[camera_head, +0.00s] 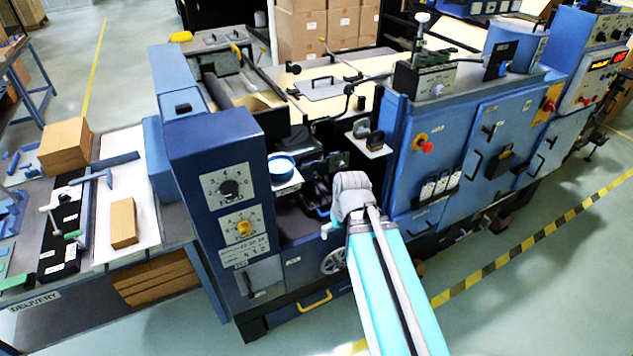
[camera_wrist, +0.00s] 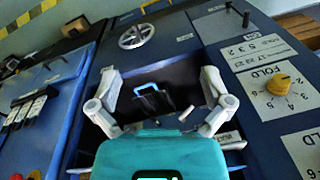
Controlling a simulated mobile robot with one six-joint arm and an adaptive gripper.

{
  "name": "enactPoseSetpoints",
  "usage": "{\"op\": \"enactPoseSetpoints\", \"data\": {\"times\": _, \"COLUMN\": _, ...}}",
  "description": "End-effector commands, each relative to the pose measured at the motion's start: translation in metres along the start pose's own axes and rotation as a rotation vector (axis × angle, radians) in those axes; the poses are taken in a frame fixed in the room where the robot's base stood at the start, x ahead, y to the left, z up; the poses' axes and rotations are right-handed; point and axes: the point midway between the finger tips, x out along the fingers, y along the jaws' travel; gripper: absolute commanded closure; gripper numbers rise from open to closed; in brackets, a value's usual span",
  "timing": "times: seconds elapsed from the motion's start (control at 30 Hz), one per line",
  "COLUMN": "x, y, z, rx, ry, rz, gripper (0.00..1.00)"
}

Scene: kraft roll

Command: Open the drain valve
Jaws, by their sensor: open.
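A bright blue bent handle (camera_wrist: 150,88) shows in the wrist view, in a dark recess of the blue machine (camera_wrist: 175,35). It may be the drain valve's lever, but no label that I can read confirms this. My gripper (camera_wrist: 160,80) is open and empty, its two grey fingers spread on either side of the recess. The blue handle lies beyond and between the fingers, apart from them. A small pale peg (camera_wrist: 185,114) shows near the right finger. In the head view my arm hides part of the recess.
A grey handwheel (camera_wrist: 136,36) is on the machine face near the recess; it also shows in the head view (camera_head: 333,259). A yellow FOLD knob (camera_wrist: 278,84) sits to the right. A blue round dish (camera_head: 281,165) stands on a ledge. Floor in front is open.

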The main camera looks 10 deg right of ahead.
Motion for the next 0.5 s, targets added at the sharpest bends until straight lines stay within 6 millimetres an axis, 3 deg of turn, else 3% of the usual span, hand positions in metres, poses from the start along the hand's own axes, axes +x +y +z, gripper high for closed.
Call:
{"op": "enactPoseSetpoints", "data": {"times": 0.03, "x": 0.016, "y": -0.002, "z": -0.008, "rx": -0.007, "ry": 0.022, "rz": -0.026, "gripper": 0.00}}
{"op": "enactPoseSetpoints", "data": {"times": 0.2, "x": 0.046, "y": -0.013, "z": -0.036, "rx": -0.042, "ry": 0.121, "rz": -0.139, "gripper": 0.00}}
{"op": "enactPoseSetpoints", "data": {"times": 0.5, "x": 0.088, "y": -0.031, "z": -0.093, "rx": -0.077, "ry": 0.342, "rz": -0.340, "gripper": 0.00}}
